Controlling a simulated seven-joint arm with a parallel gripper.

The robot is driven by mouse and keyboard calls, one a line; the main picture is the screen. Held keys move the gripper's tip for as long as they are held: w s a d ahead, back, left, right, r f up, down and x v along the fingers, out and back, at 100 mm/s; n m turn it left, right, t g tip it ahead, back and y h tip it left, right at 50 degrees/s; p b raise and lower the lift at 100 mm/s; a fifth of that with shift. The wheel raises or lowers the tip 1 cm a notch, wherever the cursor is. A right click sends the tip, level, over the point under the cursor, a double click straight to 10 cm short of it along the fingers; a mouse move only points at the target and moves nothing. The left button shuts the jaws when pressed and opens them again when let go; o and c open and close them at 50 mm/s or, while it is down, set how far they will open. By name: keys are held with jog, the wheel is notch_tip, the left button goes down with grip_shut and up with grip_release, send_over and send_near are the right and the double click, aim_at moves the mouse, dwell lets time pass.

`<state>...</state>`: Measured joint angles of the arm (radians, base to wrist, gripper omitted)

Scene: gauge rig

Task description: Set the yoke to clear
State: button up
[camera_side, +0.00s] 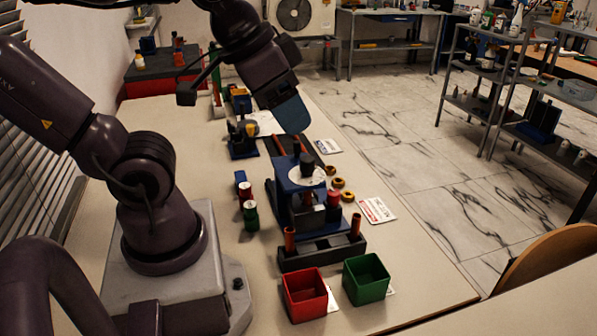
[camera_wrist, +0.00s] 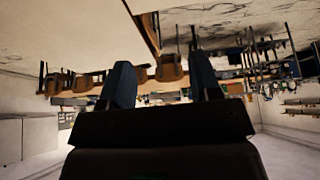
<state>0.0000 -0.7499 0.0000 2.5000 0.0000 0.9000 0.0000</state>
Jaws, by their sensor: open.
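The gauge rig (camera_side: 313,205) stands on the table right of my arm's base. It has a blue upper body, a white round plate (camera_side: 318,177) with a black knob (camera_side: 307,165) on it, and a dark base with copper-coloured posts. I cannot make out which part is the yoke or which setting is clear. My gripper (camera_side: 292,115) is above and slightly behind the knob, apart from it. In the wrist view my gripper (camera_wrist: 162,78) shows two blue fingers spread with nothing between them. The rig is not in the wrist view.
A red bin (camera_side: 305,295) and a green bin (camera_side: 366,279) stand in front of the rig. Red and green cylinders (camera_side: 248,207) stand left of it. Brass rings (camera_side: 338,183) and a white card (camera_side: 378,210) lie right of it. A blue fixture (camera_side: 242,138) stands behind.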

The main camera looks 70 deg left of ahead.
jog(key=shift+a, duration=0.15)
jog(key=shift+c, duration=0.8)
jog(key=n+g, duration=0.6)
jog(key=n, duration=0.3)
send_over(297, 143)
notch_tip(297, 143, down, 7)
jog(key=f, duration=1.2)
jog(key=shift+a+f, duration=0.25)
jog(key=shift+f, duration=0.05)
